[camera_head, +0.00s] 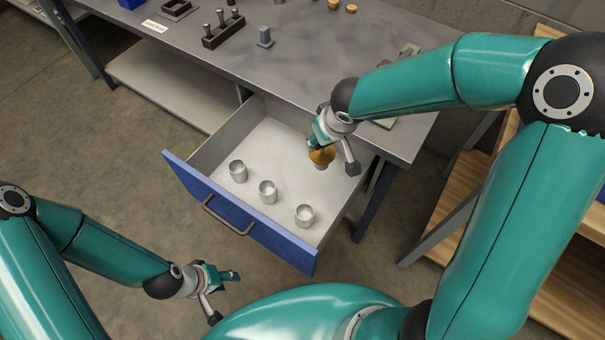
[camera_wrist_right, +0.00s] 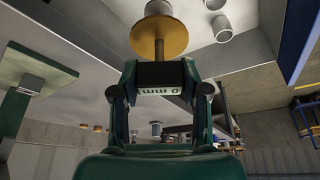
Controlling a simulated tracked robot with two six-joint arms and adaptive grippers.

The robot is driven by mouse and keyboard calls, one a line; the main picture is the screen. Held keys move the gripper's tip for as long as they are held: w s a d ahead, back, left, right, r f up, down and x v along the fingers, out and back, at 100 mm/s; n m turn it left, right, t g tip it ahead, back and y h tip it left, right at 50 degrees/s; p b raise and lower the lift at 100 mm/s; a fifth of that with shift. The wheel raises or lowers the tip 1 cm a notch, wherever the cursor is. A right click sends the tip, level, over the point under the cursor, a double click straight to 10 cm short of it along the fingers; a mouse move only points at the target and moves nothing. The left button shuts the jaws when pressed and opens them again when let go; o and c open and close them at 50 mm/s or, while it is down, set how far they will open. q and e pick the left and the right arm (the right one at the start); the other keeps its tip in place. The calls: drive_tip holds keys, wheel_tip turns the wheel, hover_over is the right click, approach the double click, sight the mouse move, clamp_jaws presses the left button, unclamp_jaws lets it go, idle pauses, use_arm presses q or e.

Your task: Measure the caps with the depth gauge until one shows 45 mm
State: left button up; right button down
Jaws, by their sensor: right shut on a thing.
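My right gripper (camera_head: 334,150) is shut on the depth gauge, over the back right part of the open drawer (camera_head: 250,135). The gauge's brass disc (camera_head: 321,155) shows below the fingers; the right wrist view shows the brass disc (camera_wrist_right: 158,38) and a dark display (camera_wrist_right: 160,88) that reads upside down, apparently 0 mm. A grey piece shows just beyond the disc; I cannot tell whether it is probe or cap. Three grey caps stand in the drawer: left (camera_head: 238,171), middle (camera_head: 268,191) and right (camera_head: 305,215). My left gripper (camera_head: 225,291) is open and empty, low outside the drawer.
The grey bench top (camera_head: 290,60) lies behind the drawer, with a dark holder of pegs (camera_head: 223,30), a small grey block (camera_head: 264,37) and a tray (camera_head: 176,9). A wooden shelf (camera_head: 470,190) stands at the right. The drawer's left floor is clear.

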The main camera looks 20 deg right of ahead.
drive_tip(key=s+a+f+n+y+b, duration=0.2)
drive_tip(key=s+a+f+n+b, duration=0.3)
drive_tip(key=b, duration=0.3)
wheel_tip(320, 180, down, 15)
drive_tip(key=n+b, duration=0.1)
drive_tip(key=b, duration=1.2)
drive_tip(key=shift+w+a+g+b, duration=0.15)
drive_tip(key=shift+a+g+b, duration=0.25)
drive_tip(key=shift+a, duration=0.05)
drive_tip(key=shift+f+b, duration=0.55)
drive_tip(key=shift+f, duration=0.05)
idle(0.6)
drive_tip(key=c, duration=0.5)
unclamp_jaws()
